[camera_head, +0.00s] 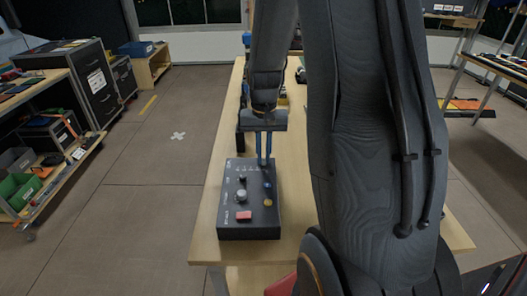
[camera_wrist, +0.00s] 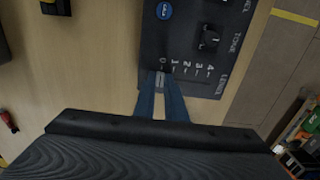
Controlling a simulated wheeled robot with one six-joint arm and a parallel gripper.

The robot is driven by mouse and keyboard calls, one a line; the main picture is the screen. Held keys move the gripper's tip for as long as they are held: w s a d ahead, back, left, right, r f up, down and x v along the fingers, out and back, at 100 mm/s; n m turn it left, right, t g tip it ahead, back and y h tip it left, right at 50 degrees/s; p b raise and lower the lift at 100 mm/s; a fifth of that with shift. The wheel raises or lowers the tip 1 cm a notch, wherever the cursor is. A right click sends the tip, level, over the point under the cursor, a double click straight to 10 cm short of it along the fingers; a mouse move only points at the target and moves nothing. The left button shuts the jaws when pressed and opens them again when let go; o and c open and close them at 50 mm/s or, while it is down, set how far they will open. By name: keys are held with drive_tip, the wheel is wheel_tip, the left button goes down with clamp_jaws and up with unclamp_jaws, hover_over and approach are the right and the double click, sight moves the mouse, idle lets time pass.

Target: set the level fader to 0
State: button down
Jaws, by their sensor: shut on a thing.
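The dark control box (camera_head: 233,222) stands on the wooden table, and its labelled panel (camera_wrist: 190,45) fills the top middle of the wrist view. The level scale on it runs from 0 at the left to 4 at the right. My gripper (camera_head: 264,162) is at the box's far edge, pointing down. In the wrist view its two blue fingers (camera_wrist: 160,82) are shut on the light grey level fader cap (camera_wrist: 159,79). The cap lies about in line with the 0 mark. The fader slot is mostly hidden by the fingers.
The panel also bears a black tone knob (camera_wrist: 209,40), a round blue button (camera_wrist: 165,11), a grey knob (camera_head: 241,195) and a red button (camera_head: 244,216). More items stand on the table behind my gripper. A shelf cart (camera_head: 75,155) stands at the left, with clear floor between.

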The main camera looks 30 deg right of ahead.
drive_tip(key=shift+d, duration=0.2)
drive_tip(key=c, duration=1.8)
unclamp_jaws()
drive_tip(key=shift+s+d, duration=0.1)
drive_tip(key=shift+d, duration=0.05)
drive_tip(key=shift+r, duration=0.2)
wheel_tip(320, 180, up, 8)
drive_tip(key=shift+f+b, duration=0.25)
drive_tip(key=shift+b, duration=0.35)
drive_tip(key=s+a+n, duration=0.1)
drive_tip(key=a, duration=0.2)
drive_tip(key=s+a+f+n, duration=0.1)
drive_tip(key=s+a, duration=0.1)
drive_tip(key=a, duration=0.1)
drive_tip(key=s+a+f, duration=0.1)
drive_tip(key=s+a, duration=0.1)
drive_tip(key=shift+s+a+n, duration=0.2)
drive_tip(key=shift+a+n, duration=0.2)
drive_tip(key=s+a+f+n, duration=0.1)
drive_tip(key=s+a, duration=0.1)
drive_tip(key=s+a+n, duration=0.1)
drive_tip(key=s+a, duration=0.1)
drive_tip(key=s, duration=0.1)
drive_tip(key=s+a+f+n, duration=0.1)
drive_tip(key=s+a, duration=0.1)
drive_tip(key=s, duration=0.1)
drive_tip(key=shift+s+a+f+t, duration=0.1)
drive_tip(key=shift+a+f+t, duration=0.2)
drive_tip(key=shift+a+f, duration=0.1)
